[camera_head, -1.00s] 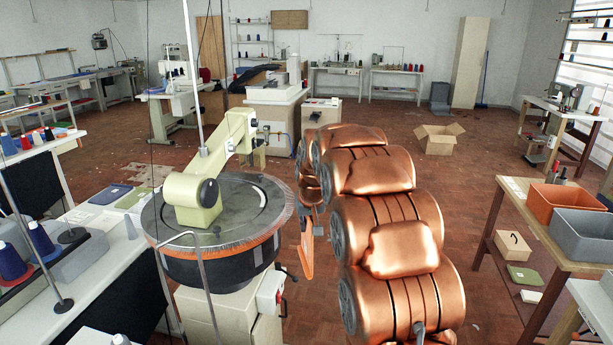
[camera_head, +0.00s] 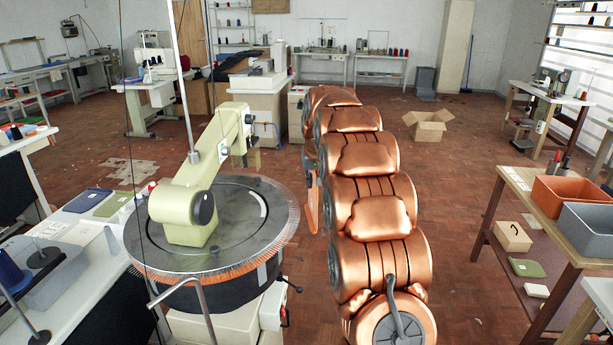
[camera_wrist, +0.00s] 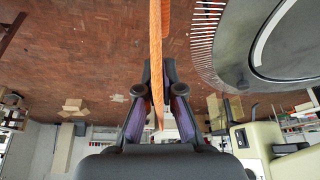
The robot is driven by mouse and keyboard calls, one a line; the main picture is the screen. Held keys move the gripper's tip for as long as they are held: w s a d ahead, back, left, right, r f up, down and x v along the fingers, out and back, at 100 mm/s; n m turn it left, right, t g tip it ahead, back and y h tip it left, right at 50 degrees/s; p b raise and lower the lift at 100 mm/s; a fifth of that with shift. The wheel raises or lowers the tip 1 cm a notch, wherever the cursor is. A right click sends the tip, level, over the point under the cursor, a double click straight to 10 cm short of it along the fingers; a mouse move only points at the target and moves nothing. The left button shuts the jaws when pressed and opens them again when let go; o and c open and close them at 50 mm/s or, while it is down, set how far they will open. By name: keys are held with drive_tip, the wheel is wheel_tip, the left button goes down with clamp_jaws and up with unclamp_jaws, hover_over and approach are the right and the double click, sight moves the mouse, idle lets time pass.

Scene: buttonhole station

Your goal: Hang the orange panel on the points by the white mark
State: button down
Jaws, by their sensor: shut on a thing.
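The orange panel (camera_head: 313,205) hangs upright and nearly edge-on, just right of the round machine. In the wrist view the panel (camera_wrist: 156,60) is a thin orange strip between the fingers. My gripper (camera_wrist: 158,88) is shut on it; in the head view my copper arm mostly hides the gripper. The round machine (camera_head: 160,235) has a ring of fine points (camera_head: 296,215) around its rim, also in the wrist view (camera_wrist: 204,40). A white arc (camera_head: 264,205) marks its top plate, and a pale patch (camera_head: 262,274) shows on its dark side. The panel is apart from the points.
A cream machine arm (camera_head: 205,185) stands over the plate, with a thin pole rising beside it. A table with orange (camera_head: 572,200) and grey bins (camera_head: 590,228) stands at right. An open cardboard box (camera_head: 428,125) sits on the floor behind. Floor between is clear.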

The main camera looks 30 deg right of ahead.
sight(307, 213)
drive_tip(key=shift+w+a+f+b, duration=0.15)
drive_tip(key=shift+f+b, duration=0.1)
drive_tip(key=shift+f, duration=1.35)
drive_tip(key=shift+s+a+f+b, duration=0.1)
drive_tip(key=shift+a+f+b, duration=0.1)
drive_tip(key=shift+f, duration=1.45)
drive_tip(key=shift+w+a+f+b, duration=0.1)
drive_tip(key=shift+f+b, duration=0.15)
drive_tip(key=shift+f, duration=1.35)
drive_tip(key=shift+w+a+f, duration=0.15)
drive_tip(key=shift+a, duration=0.05)
drive_tip(key=shift+w+a, duration=0.2)
drive_tip(key=shift+a, duration=0.45)
drive_tip(key=shift+w+a+b, duration=0.25)
drive_tip(key=shift+a, duration=0.35)
drive_tip(key=shift+w+a+b, duration=0.2)
drive_tip(key=shift+w+a, duration=0.05)
drive_tip(key=shift+a, duration=0.35)
drive_tip(key=c, duration=1.2)
unclamp_jaws()
drive_tip(key=shift+c, duration=0.2)
drive_tip(key=shift+w+a, duration=0.1)
drive_tip(key=shift+a, duration=0.1)
